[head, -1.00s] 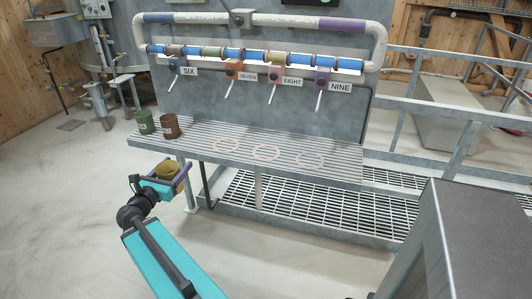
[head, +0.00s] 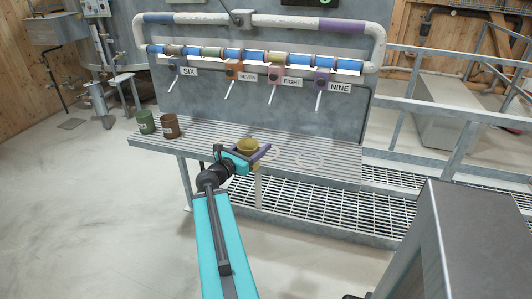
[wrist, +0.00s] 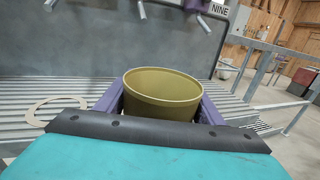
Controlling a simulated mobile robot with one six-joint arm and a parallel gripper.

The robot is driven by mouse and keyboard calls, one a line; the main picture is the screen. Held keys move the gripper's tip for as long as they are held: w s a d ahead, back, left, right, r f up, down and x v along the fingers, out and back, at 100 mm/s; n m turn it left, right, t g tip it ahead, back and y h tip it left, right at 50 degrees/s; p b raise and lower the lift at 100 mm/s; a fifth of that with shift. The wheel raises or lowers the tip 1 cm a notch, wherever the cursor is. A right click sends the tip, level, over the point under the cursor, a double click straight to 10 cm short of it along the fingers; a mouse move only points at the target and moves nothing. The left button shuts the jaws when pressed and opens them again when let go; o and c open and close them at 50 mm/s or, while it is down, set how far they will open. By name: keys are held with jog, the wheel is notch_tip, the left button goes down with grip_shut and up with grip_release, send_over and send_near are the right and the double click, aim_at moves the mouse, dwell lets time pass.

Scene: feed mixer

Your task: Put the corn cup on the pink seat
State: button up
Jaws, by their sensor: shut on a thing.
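My gripper (head: 258,157) is shut on an olive-yellow cup (head: 246,145), held upright above the front part of the slatted bench. In the wrist view the cup (wrist: 162,92) sits between the purple fingers with its open rim up; no label shows, so I cannot confirm it is the corn cup. A pale ring seat (head: 322,161) lies to the right on the bench. Another ring, pinkish before, is mostly hidden behind my gripper. The wrist view shows a beige ring (wrist: 33,117) left of the cup; I cannot tell which seat it is.
A green cup (head: 145,122) and a brown cup (head: 170,126) stand at the bench's left end. Levers labelled SIX to NINE hang from the back panel above the bench (head: 200,142). A grey metal box (head: 470,240) stands at the front right.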

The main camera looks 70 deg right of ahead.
jog(key=shift+s+d+r, duration=0.1)
jog(key=shift+s+d, duration=0.15)
jog(key=shift+s, duration=0.3)
jog(key=shift+s+d+r, duration=0.1)
jog(key=shift+s+d, duration=0.15)
jog(key=shift+s, duration=0.3)
jog(key=shift+f, duration=0.1)
jog(key=w+d+f+b, duration=0.1)
jog(key=d+b, duration=0.2)
jog(key=d, duration=1.3)
jog(key=shift+w+f, duration=0.2)
jog(key=shift+w, duration=0.05)
jog(key=shift+a+f, duration=0.1)
jog(key=shift+f, duration=1.65)
